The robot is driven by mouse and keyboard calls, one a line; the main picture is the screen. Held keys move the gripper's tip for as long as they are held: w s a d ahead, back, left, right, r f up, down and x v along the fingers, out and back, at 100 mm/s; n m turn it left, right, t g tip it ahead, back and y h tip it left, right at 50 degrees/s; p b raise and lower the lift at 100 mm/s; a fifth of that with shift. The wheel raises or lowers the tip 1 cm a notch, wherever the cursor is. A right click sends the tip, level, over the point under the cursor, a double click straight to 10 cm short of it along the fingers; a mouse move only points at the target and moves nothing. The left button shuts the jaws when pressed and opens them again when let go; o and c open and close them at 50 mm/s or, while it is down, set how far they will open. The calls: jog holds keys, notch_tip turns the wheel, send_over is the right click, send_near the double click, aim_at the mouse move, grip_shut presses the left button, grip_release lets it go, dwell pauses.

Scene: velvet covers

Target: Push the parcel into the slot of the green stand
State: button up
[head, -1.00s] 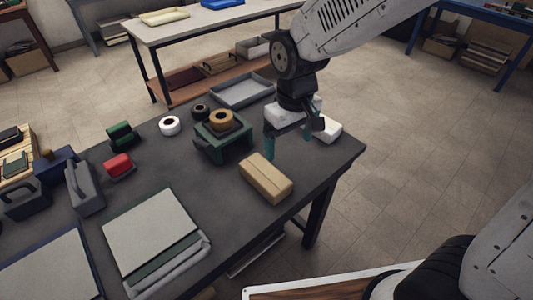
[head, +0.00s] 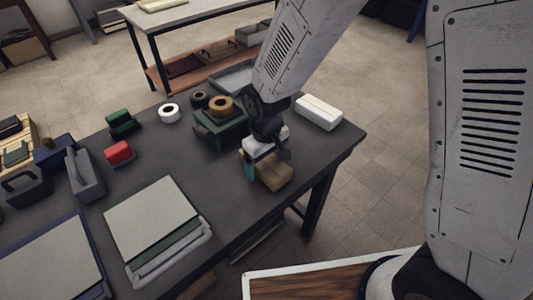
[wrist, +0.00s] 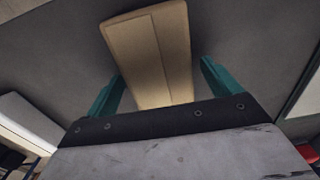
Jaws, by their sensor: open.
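The parcel (head: 276,176) is a tan box lying flat near the front edge of the dark table. The green stand (head: 229,136) stands just behind and left of it, with a brown tape roll (head: 220,104) on top. The stand's slot cannot be made out. My gripper (head: 268,163) is open and low over the parcel, one teal finger to each side, hiding part of it. In the wrist view the parcel (wrist: 152,55) lies between the fingers and reaches beyond them, with gaps visible at the tips.
A white box (head: 319,112) lies at the table's right corner. Dark and white rolls, a red block (head: 118,152) and a green block (head: 120,122) are left of the stand. A grey tray (head: 233,76) lies behind it. Flat panels (head: 150,214) cover the front left.

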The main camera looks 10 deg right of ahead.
jog(key=c, duration=1.3)
jog(key=shift+w, duration=0.1)
jog(key=shift+w+a, duration=0.45)
jog(key=shift+w, duration=0.15)
jog(key=shift+w+a, duration=0.4)
jog(key=shift+w, duration=0.2)
jog(key=shift+w+a, duration=0.1)
jog(key=shift+w+a, duration=0.6)
jog(key=shift+w, duration=0.3)
jog(key=shift+w+a, duration=0.6)
jog(key=shift+w, duration=0.3)
